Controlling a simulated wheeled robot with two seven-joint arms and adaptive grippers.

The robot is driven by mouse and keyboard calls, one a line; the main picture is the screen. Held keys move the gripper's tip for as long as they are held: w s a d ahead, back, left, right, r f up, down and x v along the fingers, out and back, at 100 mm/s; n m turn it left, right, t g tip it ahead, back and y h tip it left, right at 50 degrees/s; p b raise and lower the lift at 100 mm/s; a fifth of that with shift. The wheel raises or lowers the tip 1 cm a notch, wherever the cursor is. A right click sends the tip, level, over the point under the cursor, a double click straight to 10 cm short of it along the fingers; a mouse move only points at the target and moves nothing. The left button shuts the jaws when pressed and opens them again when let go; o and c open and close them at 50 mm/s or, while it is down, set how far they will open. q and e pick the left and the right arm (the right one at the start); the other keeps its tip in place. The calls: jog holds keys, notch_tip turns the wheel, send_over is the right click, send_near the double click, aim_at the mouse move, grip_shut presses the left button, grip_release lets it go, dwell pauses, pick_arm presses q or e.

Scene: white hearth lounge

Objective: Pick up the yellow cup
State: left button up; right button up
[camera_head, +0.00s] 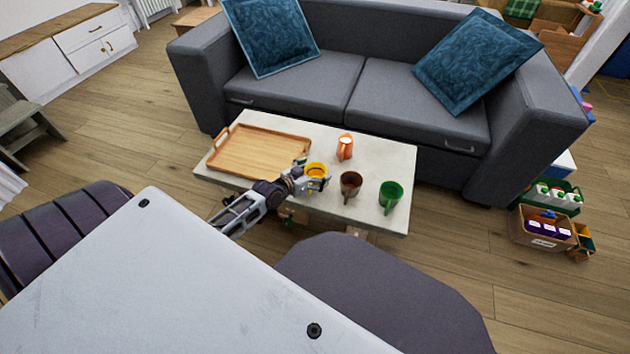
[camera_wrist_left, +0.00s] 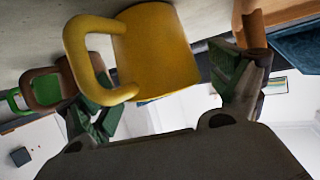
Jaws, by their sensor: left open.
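The yellow cup (camera_head: 316,169) stands on the pale low table (camera_head: 385,155), near its front edge. My left gripper (camera_head: 314,184) is at the near side of the cup. In the left wrist view, the yellow cup (camera_wrist_left: 160,48) fills the space between the two fingers of my left gripper (camera_wrist_left: 158,82). The fingers are spread, with gaps visible beside the cup. The cup's handle points to the lower left in that view, near one finger. My right gripper does not show.
An orange cup (camera_head: 345,147), a brown cup (camera_head: 350,187) and a green cup (camera_head: 390,196) stand close by on the table. A wooden tray (camera_head: 258,152) covers the table's left part. A grey sofa (camera_head: 315,85) stands behind.

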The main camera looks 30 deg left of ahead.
pick_arm(q)
jog(key=shift+c, duration=0.3)
jog(key=c, duration=1.1)
jog(key=shift+r, duration=0.15)
jog(key=shift+c, duration=0.2)
jog(key=shift+w+r, duration=0.1)
jog(key=shift+r, duration=0.25)
notch_tip(320, 180, up, 9)
jog(key=p, duration=0.4)
jog(key=shift+p, duration=0.3)
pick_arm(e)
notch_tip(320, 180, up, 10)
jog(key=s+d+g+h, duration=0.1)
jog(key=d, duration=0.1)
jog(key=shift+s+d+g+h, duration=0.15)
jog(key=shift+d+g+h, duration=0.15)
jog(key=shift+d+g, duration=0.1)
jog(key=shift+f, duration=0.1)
